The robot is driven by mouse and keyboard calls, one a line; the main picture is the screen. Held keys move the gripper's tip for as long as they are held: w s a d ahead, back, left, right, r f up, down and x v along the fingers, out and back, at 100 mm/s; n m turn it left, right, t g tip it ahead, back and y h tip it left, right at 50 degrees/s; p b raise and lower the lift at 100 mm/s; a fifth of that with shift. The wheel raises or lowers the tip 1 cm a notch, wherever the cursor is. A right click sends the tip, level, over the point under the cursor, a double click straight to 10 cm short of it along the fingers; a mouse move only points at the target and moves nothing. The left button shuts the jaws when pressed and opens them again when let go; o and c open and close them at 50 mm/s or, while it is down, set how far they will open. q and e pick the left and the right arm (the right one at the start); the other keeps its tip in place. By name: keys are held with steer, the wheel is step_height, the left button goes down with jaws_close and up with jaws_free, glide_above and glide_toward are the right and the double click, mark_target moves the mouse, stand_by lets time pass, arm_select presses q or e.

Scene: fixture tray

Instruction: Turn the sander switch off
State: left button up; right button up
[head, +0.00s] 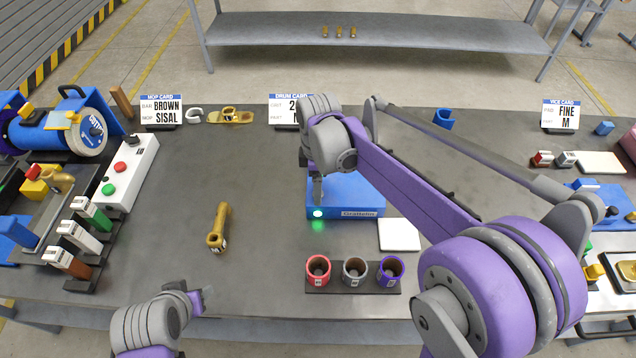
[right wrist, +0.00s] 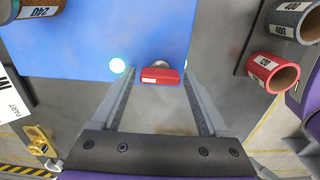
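The blue sander (head: 350,193) sits in the middle of the bench, partly hidden by my right arm. A green lamp (head: 318,213) glows on its near left corner, and the lamp also shows lit in the right wrist view (right wrist: 117,65). A red switch piece (right wrist: 160,76) on a short grey stem stands beside the sander's blue body in the right wrist view. My right gripper (head: 317,190) is at the sander. In its wrist view the fingers (right wrist: 160,85) are open on either side of the red piece, with narrow gaps. My left gripper (head: 198,299) is low over the bench's front edge, away from the sander.
Red (head: 318,270), grey (head: 354,271) and purple (head: 390,271) cups stand in a rack in front of the sander. A white pad (head: 399,234) lies to its right. A brass tool (head: 218,228) lies to its left. A control box (head: 128,172) stands farther left.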

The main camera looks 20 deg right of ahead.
steer(key=c, duration=1.1)
arm_select(q)
steer(key=shift+f, duration=0.1)
steer(key=shift+s+f+b, duration=0.25)
steer(key=shift+f+b, duration=0.15)
steer(key=shift+f, duration=0.1)
arm_select(e)
steer(key=m, duration=0.4)
steer(key=shift+m, duration=0.3)
arm_select(q)
steer(key=shift+s+f+b, duration=0.15)
steer(key=shift+f+b, duration=0.15)
steer(key=shift+f, duration=0.1)
arm_select(e)
steer(key=m, duration=0.4)
arm_select(q)
steer(key=shift+s+f, duration=0.1)
steer(key=shift+f, duration=0.2)
arm_select(e)
steer(key=m, duration=0.5)
arm_select(q)
steer(key=shift+f+b, duration=0.15)
steer(key=shift+b, duration=0.15)
arm_select(e)
steer(key=shift+m, duration=2.2)
steer(key=o, duration=1.4)
